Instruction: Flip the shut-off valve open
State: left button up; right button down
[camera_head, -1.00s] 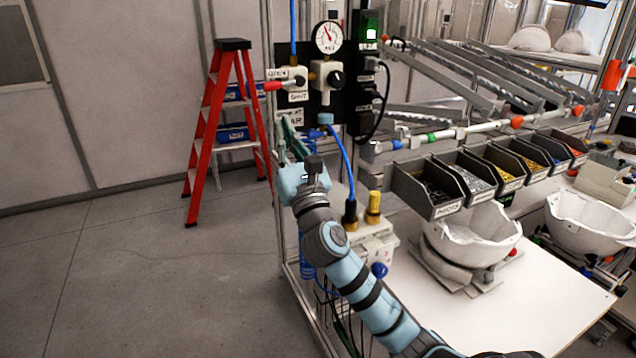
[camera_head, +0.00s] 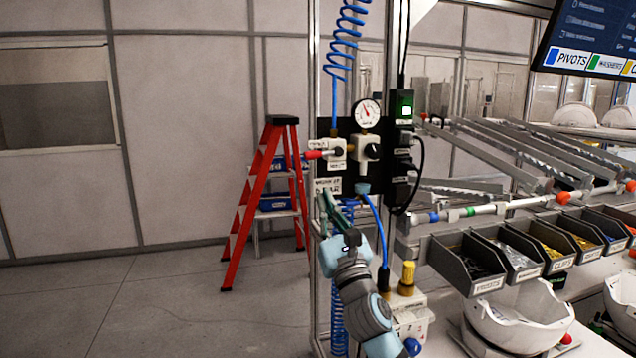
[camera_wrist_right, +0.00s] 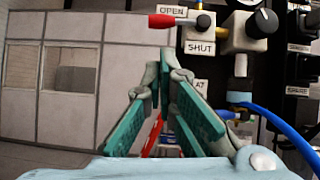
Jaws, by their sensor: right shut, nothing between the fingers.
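The shut-off valve (camera_head: 338,152) is a pale block on the black panel, with a red-tipped lever (camera_head: 314,155) sticking out level to the left. In the right wrist view the red lever (camera_wrist_right: 167,21) lies between an OPEN label above and a SHUT label (camera_wrist_right: 200,48) below right. My right gripper (camera_head: 326,200), with green finger pads, is below the lever and apart from it. In the right wrist view its fingertips (camera_wrist_right: 158,72) point up towards the lever, shut with nothing held. My left gripper is out of view.
A pressure gauge (camera_head: 367,113) and a black knob (camera_head: 372,151) sit right of the valve. A blue hose (camera_head: 376,225) hangs below. A red stepladder (camera_head: 262,205) stands behind to the left. Parts bins (camera_head: 470,262) are at right. Left of the panel is free.

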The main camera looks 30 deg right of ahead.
aim_at(322, 154)
jog(key=x, duration=0.7)
jog(key=shift+p, duration=0.4)
jog(key=shift+a+r, duration=0.1)
